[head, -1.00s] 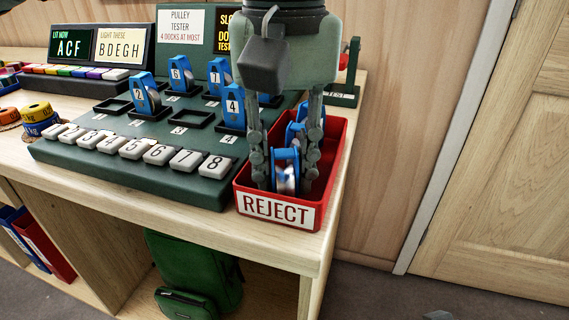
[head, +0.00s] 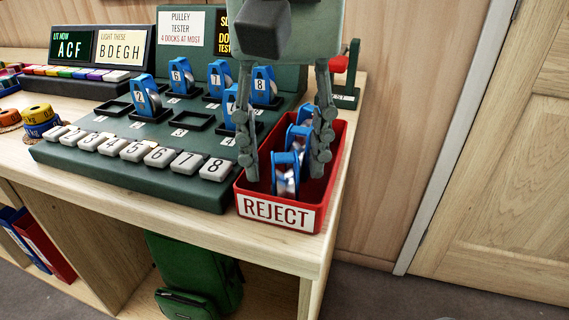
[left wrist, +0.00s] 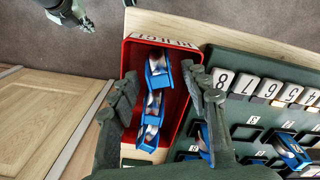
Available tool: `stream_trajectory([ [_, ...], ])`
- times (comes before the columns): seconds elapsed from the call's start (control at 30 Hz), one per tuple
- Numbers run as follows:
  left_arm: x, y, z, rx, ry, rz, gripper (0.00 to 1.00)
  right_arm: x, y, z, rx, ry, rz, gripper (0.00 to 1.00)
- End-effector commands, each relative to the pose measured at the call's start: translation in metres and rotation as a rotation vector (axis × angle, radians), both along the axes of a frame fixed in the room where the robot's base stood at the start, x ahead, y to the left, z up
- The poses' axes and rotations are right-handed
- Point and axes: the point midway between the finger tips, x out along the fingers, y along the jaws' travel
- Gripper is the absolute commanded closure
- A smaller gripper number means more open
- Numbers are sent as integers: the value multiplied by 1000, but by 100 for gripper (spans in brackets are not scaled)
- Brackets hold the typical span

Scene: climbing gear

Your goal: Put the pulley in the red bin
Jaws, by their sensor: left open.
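The red bin (head: 327,190), labelled REJECT, stands at the right end of the table; the left wrist view shows it too (left wrist: 181,101). A blue pulley (head: 286,174) is inside at the front, behind the label; it also shows in the left wrist view (left wrist: 156,73). Behind it, other blue pulleys (head: 298,137) stand in a row in the bin. My left gripper (head: 286,168) is open, its fingers apart on either side of the pulleys and not touching the front one. My right gripper (left wrist: 84,24) shows small at the left wrist view's top left, away from the bin; its jaws are unclear.
A dark green tester (head: 120,175) with numbered keys stands left of the bin. Several blue pulleys, numbered 2, 6, 7 and 8 among them, stand in its docks. A small stand (head: 345,95) with a red part is behind the bin.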

Motion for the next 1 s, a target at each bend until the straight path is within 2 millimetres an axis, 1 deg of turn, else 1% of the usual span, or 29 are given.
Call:
stream_trajectory([
  [0.03,0,0,14,-2,-2,0,53,-4,-4,0,-7,18,-7,100],
  [0.2,0,-1,53,-1,-1,-2,53,-21,-16,-4,-30,94,-35,100],
  [0.3,0,0,72,0,-1,-2,53,-30,-21,-6,-41,134,-50,100],
  [0.4,0,0,85,1,0,-2,53,-32,-24,-8,-45,150,-56,100],
  [0.5,0,0,93,2,0,-2,53,-34,-25,-10,-47,161,-59,100],
  [0.6,0,0,97,2,0,-2,53,-35,-26,-11,-49,166,-60,100],
  [1.0,0,0,97,2,0,-3,53,-35,-26,-11,-49,166,-62,100],
])
